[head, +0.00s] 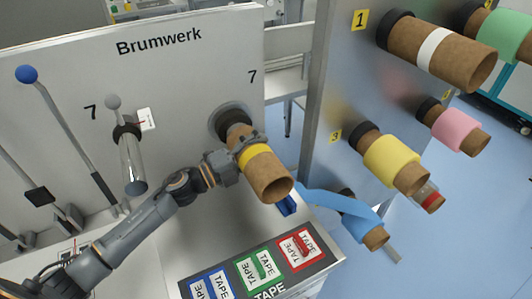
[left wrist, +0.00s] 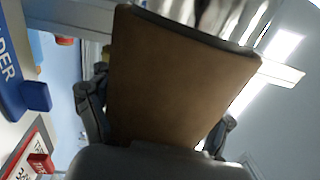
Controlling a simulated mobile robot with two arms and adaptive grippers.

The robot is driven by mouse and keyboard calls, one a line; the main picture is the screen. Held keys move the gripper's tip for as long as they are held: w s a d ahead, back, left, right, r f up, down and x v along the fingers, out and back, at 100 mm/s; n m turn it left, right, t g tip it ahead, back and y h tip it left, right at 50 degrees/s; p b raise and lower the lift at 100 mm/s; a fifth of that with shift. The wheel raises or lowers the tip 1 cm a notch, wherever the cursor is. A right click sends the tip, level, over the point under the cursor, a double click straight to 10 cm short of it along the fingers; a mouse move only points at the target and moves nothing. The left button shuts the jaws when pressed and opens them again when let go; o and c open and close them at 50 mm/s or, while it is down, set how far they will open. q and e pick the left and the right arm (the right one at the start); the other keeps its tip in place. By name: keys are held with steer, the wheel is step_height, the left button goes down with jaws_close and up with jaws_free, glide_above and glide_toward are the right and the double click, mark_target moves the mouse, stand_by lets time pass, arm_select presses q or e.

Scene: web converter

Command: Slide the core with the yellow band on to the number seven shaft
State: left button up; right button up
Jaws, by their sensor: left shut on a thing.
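In the left wrist view the brown core (left wrist: 175,80) fills the middle between the fingers. My right gripper is not in view.
A rack panel (head: 335,90) at the right carries cores on pegs, including a yellow-sleeved one (head: 392,160), a pink one (head: 458,130) and a blue one (head: 362,225). A tape tray (head: 325,262) lies below the core. Levers (head: 60,115) stand at the left.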

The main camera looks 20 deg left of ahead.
arm_select(q)
steer(key=shift+w+a, duration=0.25)
stand_by(0.3)
steer(key=shift+w+a+b, duration=0.7)
steer(key=shift+w+a, duration=0.4)
steer(key=o, duration=1.4)
steer(key=shift+c, duration=0.2)
steer(key=shift+s, duration=0.1)
steer(key=shift+s+a, duration=0.15)
steer(key=v, duration=1.1)
steer(key=shift+s+a, duration=0.15)
steer(key=shift+s, duration=0.1)
steer(key=shift+f, duration=0.1)
